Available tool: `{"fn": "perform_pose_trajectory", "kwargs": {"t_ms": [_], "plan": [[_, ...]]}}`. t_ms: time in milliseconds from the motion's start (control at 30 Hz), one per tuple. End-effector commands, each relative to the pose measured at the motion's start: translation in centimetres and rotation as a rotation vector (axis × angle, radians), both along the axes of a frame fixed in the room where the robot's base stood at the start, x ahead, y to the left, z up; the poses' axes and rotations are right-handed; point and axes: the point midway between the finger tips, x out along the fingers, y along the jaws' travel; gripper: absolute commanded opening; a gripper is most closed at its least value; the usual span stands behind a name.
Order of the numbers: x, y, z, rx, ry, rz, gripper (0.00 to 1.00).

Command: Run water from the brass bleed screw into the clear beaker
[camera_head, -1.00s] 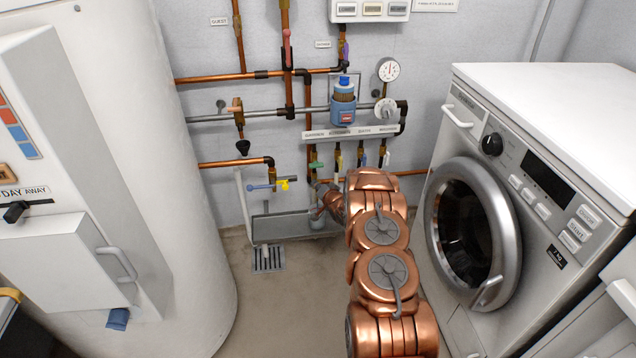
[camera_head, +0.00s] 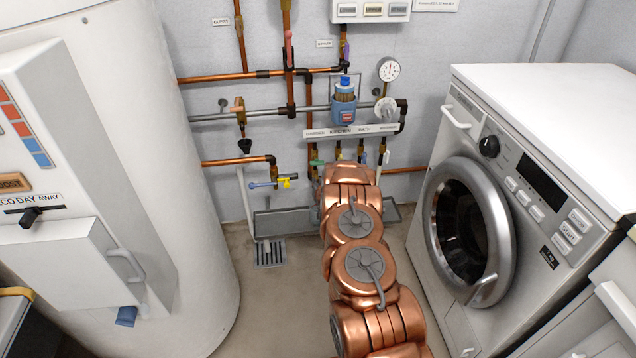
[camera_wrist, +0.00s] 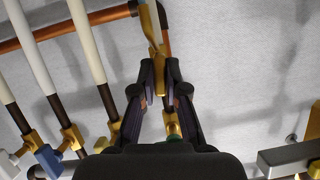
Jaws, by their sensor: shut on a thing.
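In the wrist view my gripper (camera_wrist: 160,72) has its two dark fingers closed around a brass piece (camera_wrist: 153,32). This may be the bleed screw; the view is too close to be sure. It stands next to the elbow of a copper pipe. A brass fitting with a green handle (camera_wrist: 173,128) lies between the lower parts of the fingers. In the head view my copper-coloured arm hides the gripper and the brass piece. I cannot make out the clear beaker in either current view.
Several valves hang beside the gripper, one with a blue handle (camera_wrist: 47,157). A blue lever tap (camera_head: 270,184) is left of my arm. A grey trough (camera_head: 284,221) and floor drain (camera_head: 269,253) lie below. The washing machine (camera_head: 545,150) stands right, a white cylinder (camera_head: 195,210) left.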

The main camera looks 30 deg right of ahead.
Motion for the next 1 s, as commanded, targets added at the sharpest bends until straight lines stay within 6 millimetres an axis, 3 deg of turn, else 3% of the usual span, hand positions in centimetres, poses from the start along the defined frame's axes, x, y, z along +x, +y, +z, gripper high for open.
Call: {"fn": "perform_pose_trajectory", "kwargs": {"t_ms": [400,433,500,1000], "plan": [[0.03,0.0,0.02,-0.005,0.001,0.0,0.0],[0.03,0.0,0.02,-0.005,0.001,0.0,0.15],[0.03,0.0,0.02,-0.005,0.001,0.0,0.23],[-0.71,0.14,0.22,-0.003,0.005,-0.002,0.23]]}}
